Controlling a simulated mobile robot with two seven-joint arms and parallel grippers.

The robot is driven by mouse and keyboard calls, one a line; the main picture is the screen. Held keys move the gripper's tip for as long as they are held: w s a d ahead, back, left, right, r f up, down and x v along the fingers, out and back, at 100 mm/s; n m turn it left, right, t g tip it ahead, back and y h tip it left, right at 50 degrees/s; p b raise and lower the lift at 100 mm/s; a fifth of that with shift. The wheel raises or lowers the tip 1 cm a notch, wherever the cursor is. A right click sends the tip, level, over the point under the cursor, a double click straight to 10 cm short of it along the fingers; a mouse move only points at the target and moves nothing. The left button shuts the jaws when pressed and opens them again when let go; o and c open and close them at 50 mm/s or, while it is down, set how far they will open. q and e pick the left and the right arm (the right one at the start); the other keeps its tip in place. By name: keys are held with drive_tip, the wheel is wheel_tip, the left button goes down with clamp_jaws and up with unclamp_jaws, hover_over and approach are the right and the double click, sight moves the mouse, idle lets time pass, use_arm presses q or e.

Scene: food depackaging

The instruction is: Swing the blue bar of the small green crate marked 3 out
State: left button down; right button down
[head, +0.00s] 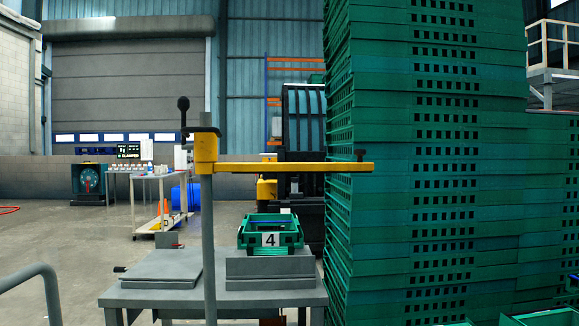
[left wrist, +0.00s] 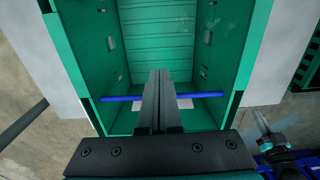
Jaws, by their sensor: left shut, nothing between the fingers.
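In the left wrist view a green crate (left wrist: 85,40) is seen from above, its inside empty where it shows. A blue bar (left wrist: 120,98) runs across it from wall to wall. A white patch lies partly hidden behind my fingers, and I cannot read a number on it. My left gripper (left wrist: 160,72) is shut and empty; its fingers cross in front of the middle of the bar and point into the crate. I cannot tell whether they touch the bar. My right gripper is in neither view.
In the head view a small green crate marked 4 (head: 270,232) sits on a grey table (head: 215,297). A tall stack of green crates (head: 445,170) fills the right. A yellow arm (head: 290,167) on a grey post (head: 209,240) reaches across above the table.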

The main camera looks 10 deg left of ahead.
use_arm(q)
drive_tip(key=shift+s+d+f+p, duration=0.1)
drive_tip(key=shift+s+d+p, duration=0.05)
drive_tip(key=shift+s+p, duration=0.45)
idle(0.7)
drive_tip(key=shift+s+r+p, duration=0.5)
drive_tip(key=shift+r+p, duration=0.1)
drive_tip(key=shift+p, duration=0.25)
